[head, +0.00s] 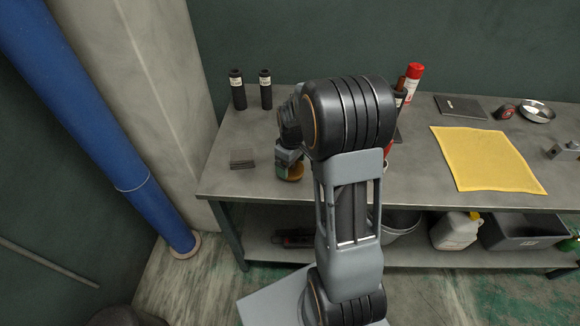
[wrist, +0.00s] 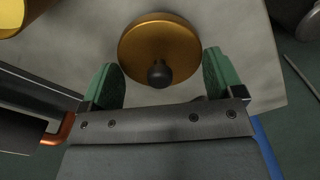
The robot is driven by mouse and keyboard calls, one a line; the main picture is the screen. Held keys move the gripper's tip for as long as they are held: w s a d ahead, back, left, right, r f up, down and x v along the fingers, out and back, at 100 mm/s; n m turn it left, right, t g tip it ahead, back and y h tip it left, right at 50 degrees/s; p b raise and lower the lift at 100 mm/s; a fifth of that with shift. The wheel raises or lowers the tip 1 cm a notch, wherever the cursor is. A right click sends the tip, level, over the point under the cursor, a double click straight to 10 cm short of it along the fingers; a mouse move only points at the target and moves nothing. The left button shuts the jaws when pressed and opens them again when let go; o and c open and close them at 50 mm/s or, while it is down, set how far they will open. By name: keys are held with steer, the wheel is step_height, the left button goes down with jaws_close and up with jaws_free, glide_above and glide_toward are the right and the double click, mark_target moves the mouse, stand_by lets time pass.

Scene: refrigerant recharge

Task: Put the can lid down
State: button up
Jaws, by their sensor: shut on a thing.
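The can lid (wrist: 158,45) is a round amber-brown disc with a black knob (wrist: 160,74) in the wrist view. My gripper (wrist: 163,82) has green finger pads on both sides of the lid's near part and is shut on it, with the knob between the fingers. Part of a yellow-gold round thing (wrist: 18,14) shows at the top left of the wrist view.
The grey bench (head: 222,183) has a small stack of dark plates (head: 243,158) left of my gripper and two black bottles (head: 251,88) behind. A red-capped can (head: 412,80) and a yellow cloth (head: 487,160) are to the right. My arm hides the bench's middle.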

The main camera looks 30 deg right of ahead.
steer(key=shift+f, duration=1.1)
steer(key=shift+f, duration=0.15)
steer(key=shift+f, duration=0.15)
steer(key=o, duration=0.7)
step_height(320, 180, up, 12)
steer(key=shift+f, duration=0.15)
steer(key=shift+s+r, duration=0.1)
steer(key=shift+r, duration=0.25)
steer(key=s+a+r+m+t, duration=0.2)
steer(key=s+a, duration=0.2)
steer(key=s, duration=0.4)
steer(key=s+a+r+m+t, duration=0.1)
steer(key=s+a+m, duration=0.2)
steer(key=s+a, duration=0.2)
steer(key=shift+s+a+r+t, duration=0.2)
steer(key=shift+s+r+t, duration=0.2)
steer(key=shift+s, duration=1.25)
